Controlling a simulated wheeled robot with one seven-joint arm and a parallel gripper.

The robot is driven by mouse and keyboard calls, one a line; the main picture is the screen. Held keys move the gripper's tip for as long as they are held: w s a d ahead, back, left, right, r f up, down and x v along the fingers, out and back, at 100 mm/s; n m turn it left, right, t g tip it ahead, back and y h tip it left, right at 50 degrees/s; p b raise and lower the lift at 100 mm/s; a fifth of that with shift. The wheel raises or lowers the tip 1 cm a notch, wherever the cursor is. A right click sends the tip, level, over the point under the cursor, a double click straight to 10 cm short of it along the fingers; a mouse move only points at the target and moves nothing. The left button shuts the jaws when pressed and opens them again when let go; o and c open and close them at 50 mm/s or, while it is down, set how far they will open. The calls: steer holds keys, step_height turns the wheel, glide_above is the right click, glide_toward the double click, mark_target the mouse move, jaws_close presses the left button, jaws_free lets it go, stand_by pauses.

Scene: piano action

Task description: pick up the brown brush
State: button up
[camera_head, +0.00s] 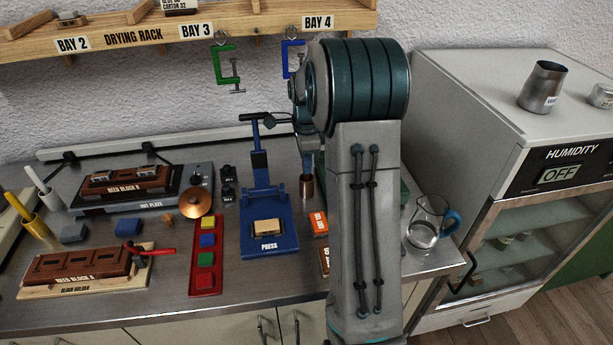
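I cannot make out a brown brush for certain in the head view. A small brown cylinder (306,187) stands on the bench just left of my arm, with a dark upright piece above it. I cannot tell what it is. A white stick-like tool (36,179) and a yellow one (17,203) stand in holders at the far left. My upright arm fills the middle right of the view and covers part of the bench. My gripper does not show, so its opening and contents are hidden.
The metal bench holds a blue press (268,243), a red tray (206,284) of coloured blocks, a hot plate (195,180), a block holder (150,265) and a glass jug (424,232). A drying rack (130,39) hangs above. A humidity cabinet (480,110) stands right.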

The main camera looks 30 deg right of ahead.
steer(key=shift+r, duration=0.1)
jaws_close()
step_height(320, 180, up, 10)
steer(key=shift+f+b, duration=0.1)
steer(key=shift+b, duration=0.2)
stand_by(0.9)
